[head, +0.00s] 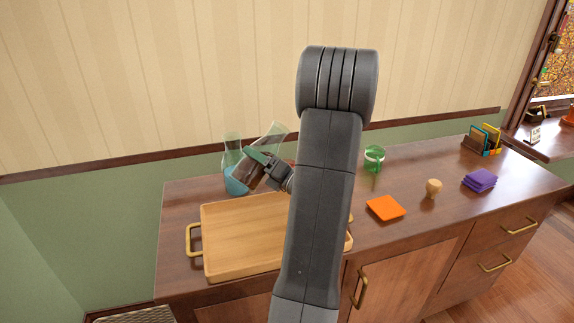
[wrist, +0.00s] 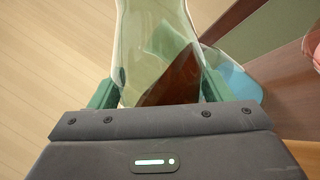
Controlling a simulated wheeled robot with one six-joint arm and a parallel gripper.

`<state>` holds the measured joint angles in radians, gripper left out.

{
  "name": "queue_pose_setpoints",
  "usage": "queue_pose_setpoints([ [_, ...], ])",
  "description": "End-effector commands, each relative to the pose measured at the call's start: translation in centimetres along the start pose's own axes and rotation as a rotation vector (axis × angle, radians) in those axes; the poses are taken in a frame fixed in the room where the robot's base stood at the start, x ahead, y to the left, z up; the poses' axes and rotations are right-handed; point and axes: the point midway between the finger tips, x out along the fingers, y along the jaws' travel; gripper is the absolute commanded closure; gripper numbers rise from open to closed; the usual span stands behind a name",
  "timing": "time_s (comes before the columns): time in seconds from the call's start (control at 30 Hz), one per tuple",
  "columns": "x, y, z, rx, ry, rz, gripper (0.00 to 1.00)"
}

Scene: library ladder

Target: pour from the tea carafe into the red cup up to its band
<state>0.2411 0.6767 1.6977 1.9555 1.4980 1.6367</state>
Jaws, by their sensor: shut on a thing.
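The tea carafe (head: 272,143) is clear glass with brown-red tea in its lower part. It is tilted, its mouth toward the upper right in the head view. My gripper (head: 262,158) is shut on it; in the wrist view the carafe (wrist: 158,40) sits between the green fingers (wrist: 158,90), with the tea slanting inside. A red rounded thing, probably the red cup (wrist: 315,45), is cut off at the right edge of the wrist view. In the head view my arm hides most of that area, so its band and fill level cannot be seen.
A glass vessel with blue liquid (head: 234,182) stands close behind the tea carafe. A wooden tray (head: 240,240) lies in front. Right of my arm are a green cup (head: 374,158), an orange square (head: 386,207), a wooden knob-like thing (head: 433,188) and purple cloths (head: 480,180).

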Motion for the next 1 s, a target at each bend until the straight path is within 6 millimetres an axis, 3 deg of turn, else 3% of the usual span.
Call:
queue_pose_setpoints([
  [1.0,-0.01,-0.07,-0.59,0.107,-0.03,0.003,0.82],
])
